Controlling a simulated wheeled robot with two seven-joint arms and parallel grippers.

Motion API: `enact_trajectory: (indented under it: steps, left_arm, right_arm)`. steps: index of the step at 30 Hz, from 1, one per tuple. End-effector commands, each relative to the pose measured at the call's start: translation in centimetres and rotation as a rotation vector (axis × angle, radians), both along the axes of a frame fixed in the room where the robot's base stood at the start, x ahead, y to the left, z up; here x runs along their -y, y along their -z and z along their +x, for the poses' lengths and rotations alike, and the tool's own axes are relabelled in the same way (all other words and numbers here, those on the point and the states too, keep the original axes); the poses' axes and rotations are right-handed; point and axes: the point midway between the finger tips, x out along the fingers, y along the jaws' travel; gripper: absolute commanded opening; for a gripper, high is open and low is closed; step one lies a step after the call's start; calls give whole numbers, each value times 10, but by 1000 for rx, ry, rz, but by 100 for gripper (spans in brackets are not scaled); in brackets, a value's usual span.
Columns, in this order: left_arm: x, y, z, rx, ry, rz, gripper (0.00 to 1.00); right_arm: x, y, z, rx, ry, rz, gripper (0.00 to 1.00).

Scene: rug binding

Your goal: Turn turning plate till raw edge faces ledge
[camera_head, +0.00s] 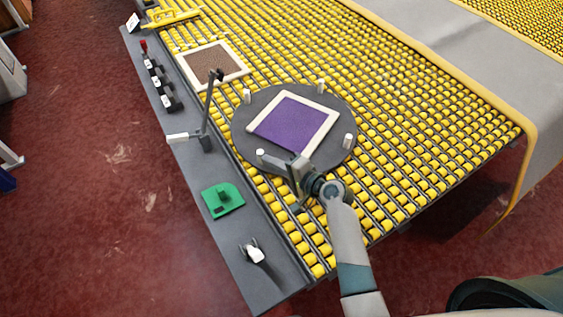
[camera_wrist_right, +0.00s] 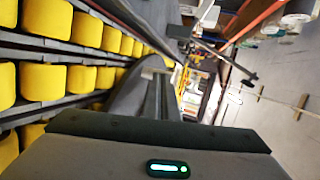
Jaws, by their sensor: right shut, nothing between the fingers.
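The turning plate (camera_head: 244,138) is a dark grey disc with several white pegs on its rim, set in the yellow roller table. The ledge (camera_head: 186,150) is the long grey strip left of the rollers. My right gripper (camera_head: 281,163) is shut and empty at the plate's lower rim, close beside a white peg (camera_head: 261,156); contact cannot be told. My left gripper is not in view.
A brown rug with cream binding (camera_head: 212,64) lies further up the rollers. Rollers right of the plate are clear.

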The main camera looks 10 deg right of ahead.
Motion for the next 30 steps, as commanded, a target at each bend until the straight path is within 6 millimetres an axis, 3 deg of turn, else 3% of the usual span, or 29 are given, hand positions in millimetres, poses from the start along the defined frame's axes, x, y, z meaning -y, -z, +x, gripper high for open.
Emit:
enact_trajectory:
  steps: [18,30]
  left_arm:
    - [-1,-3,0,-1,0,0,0]
    - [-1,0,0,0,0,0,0]
  right_arm:
    - [-50,0,43,1,-3,-1,0]
    - [-66,0,64,0,-3,-2,0]
